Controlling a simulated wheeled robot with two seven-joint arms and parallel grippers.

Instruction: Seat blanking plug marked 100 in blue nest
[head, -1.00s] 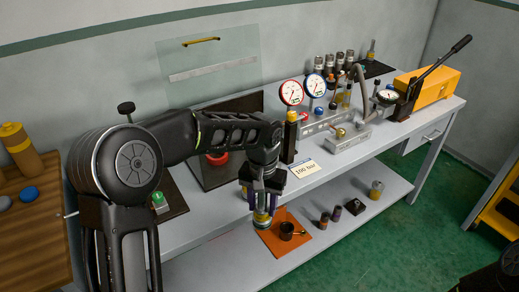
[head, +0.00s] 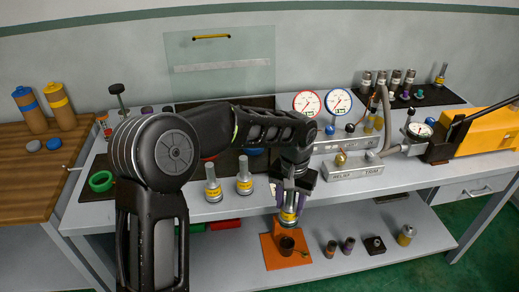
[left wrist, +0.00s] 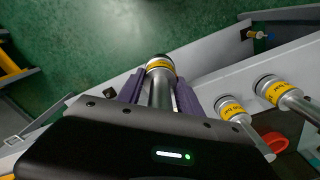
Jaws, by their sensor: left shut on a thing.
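My left gripper (head: 290,203) is shut on a metal cylinder with a yellow band (head: 288,217), held upright in front of the bench edge, above an orange mat. The left wrist view shows this cylinder (left wrist: 160,68) between the purple fingers; its band lettering is too small to read surely. Two similar yellow-banded plugs (head: 213,188) (head: 244,180) stand on the bench left of the gripper. A blue piece (head: 255,151) shows behind my left arm, mostly hidden; I cannot tell whether it is the blue nest. My right gripper is not in view.
The orange mat (head: 271,258) on the lower shelf bears a dark cup (head: 287,244). Several small parts stand right of it. A gauge block (head: 355,172) stands on the bench right of the gripper. A green ring (head: 101,181) lies at the bench's left end.

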